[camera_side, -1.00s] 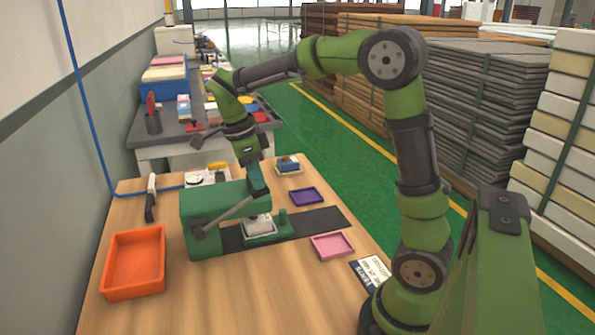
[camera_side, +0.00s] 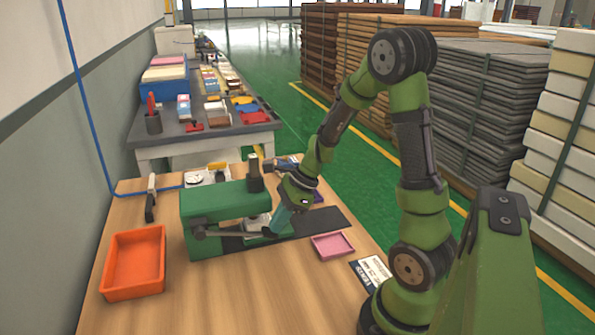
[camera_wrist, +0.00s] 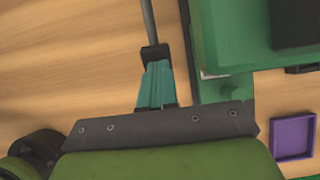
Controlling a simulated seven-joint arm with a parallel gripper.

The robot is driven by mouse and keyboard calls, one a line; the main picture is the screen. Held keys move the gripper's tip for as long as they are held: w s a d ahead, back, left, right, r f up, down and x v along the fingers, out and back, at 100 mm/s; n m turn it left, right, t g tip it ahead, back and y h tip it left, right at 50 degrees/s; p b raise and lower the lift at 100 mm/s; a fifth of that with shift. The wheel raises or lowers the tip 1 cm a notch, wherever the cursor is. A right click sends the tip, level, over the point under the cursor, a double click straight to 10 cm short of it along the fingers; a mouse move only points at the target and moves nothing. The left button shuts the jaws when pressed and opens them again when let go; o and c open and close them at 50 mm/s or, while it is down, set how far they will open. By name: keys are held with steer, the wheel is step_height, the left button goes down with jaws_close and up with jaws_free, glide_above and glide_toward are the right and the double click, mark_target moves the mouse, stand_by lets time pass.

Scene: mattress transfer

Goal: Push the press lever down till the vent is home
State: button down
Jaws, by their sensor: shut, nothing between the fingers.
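The green press (camera_side: 225,203) stands on the wooden table. Its grey lever (camera_side: 228,233) lies nearly level along the front, pivoting at the left end. My gripper (camera_side: 273,230) is shut and empty, pointing down at the lever's free end. In the wrist view the lever (camera_wrist: 148,22) ends in a dark knob, and my teal fingertips (camera_wrist: 154,72) are at that knob. I cannot tell whether they press on it. A pale block (camera_side: 257,221) sits under the press head, partly hidden by my gripper. The vent cannot be made out.
An orange tray (camera_side: 134,261) lies at left front. A pink tray (camera_side: 333,245) lies right of the press; a purple tray (camera_wrist: 293,136) is partly behind my arm in the side view. A printed card (camera_side: 372,271) lies near my base. The front table middle is clear.

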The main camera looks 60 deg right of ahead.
steer(key=shift+a+f+t+y, duration=0.2)
steer(key=shift+f+t+y, duration=0.1)
steer(key=shift+f, duration=0.7)
steer(key=shift+w+a+f, duration=0.1)
steer(key=shift+w+f, duration=0.15)
steer(key=shift+f, duration=0.6)
steer(key=shift+w+a, duration=0.1)
steer(key=d+f+v, duration=0.1)
steer(key=v, duration=1.3)
steer(key=shift+s+r, duration=0.35)
steer(key=shift+s, duration=0.2)
steer(key=shift+d, duration=0.1)
